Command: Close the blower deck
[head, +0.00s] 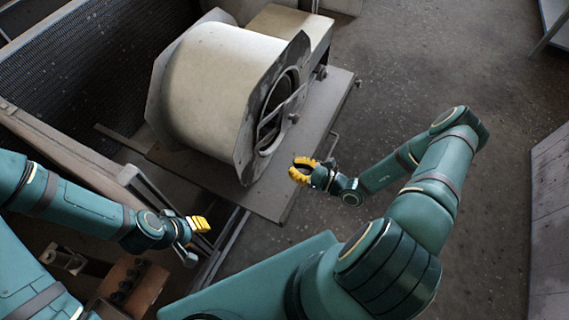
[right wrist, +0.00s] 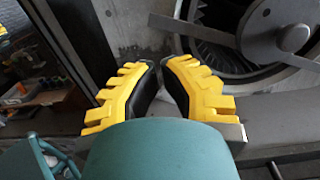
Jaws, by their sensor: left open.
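The blower deck (head: 285,198) is a flat grey plate sticking out from the housing on the left in the head view. It carries the cream drum-shaped blower (head: 205,85), whose round opening with a spoked wheel faces right. My left gripper (head: 204,225) is open and empty, left of the deck's near corner, by the housing frame.
The housing's dark mesh wall (head: 85,75) is at upper left, with a pale frame rail (head: 60,135) below it. A thin handle-like bar (head: 333,145) projects from the deck's right edge. A brown block (head: 135,285) lies at lower left. The concrete floor (head: 430,60) at right is open.

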